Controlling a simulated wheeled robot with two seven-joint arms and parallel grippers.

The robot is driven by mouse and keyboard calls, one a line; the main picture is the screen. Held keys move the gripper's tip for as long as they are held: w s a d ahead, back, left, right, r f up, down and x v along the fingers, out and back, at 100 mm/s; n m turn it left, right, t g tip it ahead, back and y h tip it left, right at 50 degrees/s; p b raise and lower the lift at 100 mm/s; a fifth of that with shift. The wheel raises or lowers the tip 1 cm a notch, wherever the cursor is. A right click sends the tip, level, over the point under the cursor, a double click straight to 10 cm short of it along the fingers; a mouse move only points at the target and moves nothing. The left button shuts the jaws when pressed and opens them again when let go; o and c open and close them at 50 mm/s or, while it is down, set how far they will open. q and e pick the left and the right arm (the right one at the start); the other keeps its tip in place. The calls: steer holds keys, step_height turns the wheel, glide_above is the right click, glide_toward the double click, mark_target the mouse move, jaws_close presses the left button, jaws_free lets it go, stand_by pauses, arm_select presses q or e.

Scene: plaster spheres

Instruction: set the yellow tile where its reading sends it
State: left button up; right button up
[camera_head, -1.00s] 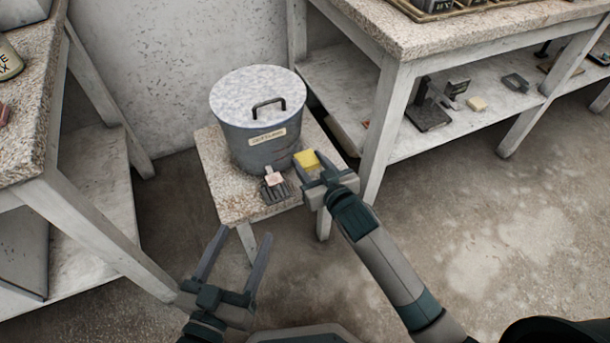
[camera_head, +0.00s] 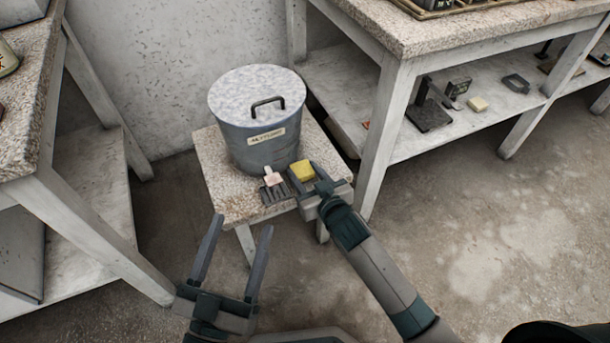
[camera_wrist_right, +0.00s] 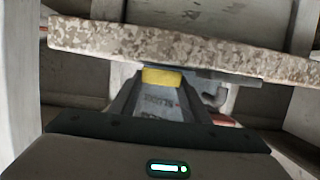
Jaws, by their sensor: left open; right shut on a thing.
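The yellow tile (camera_head: 301,169) is held between the fingers of my right gripper (camera_head: 304,172), at the front right of the small stool. In the right wrist view the tile (camera_wrist_right: 162,77) sits between the fingertips, close to the speckled slab edge. I cannot read any marking on it. A dark slotted rack (camera_head: 274,194) is on the stool just left of my right gripper, with a pinkish tile (camera_head: 272,178) standing at it. My left gripper (camera_head: 241,222) is open and empty, in front of the stool and lower in the picture.
A lidded grey bin (camera_head: 258,125) with a label stands on the speckled stool (camera_head: 217,175) behind the rack. A bench (camera_head: 400,70) with a lower shelf is on the right. Another bench (camera_head: 30,130) is on the left.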

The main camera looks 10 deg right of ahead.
arm_select(q)
steer(key=shift+s+r, duration=0.1)
steer(key=shift+r, duration=0.2)
arm_select(e)
steer(key=shift+f, duration=0.2)
steer(key=shift+f, duration=0.15)
arm_select(q)
steer(key=shift+r, duration=0.1)
arm_select(e)
steer(key=o, duration=1.2)
steer(key=shift+c, duration=0.2)
steer(key=shift+s+d+r, duration=0.15)
steer(key=shift+s+r, duration=0.15)
steer(key=shift+s, duration=0.15)
arm_select(q)
step_height(320, 180, down, 9)
steer(key=w+a+g+y+p, duration=0.1)
steer(key=g+p, duration=0.1)
steer(key=g, duration=0.2)
steer(key=shift+a+r+g+y, duration=0.15)
steer(key=shift+g+y, duration=0.15)
steer(key=shift+y, duration=0.1)
arm_select(e)
steer(key=v, duration=1.1)
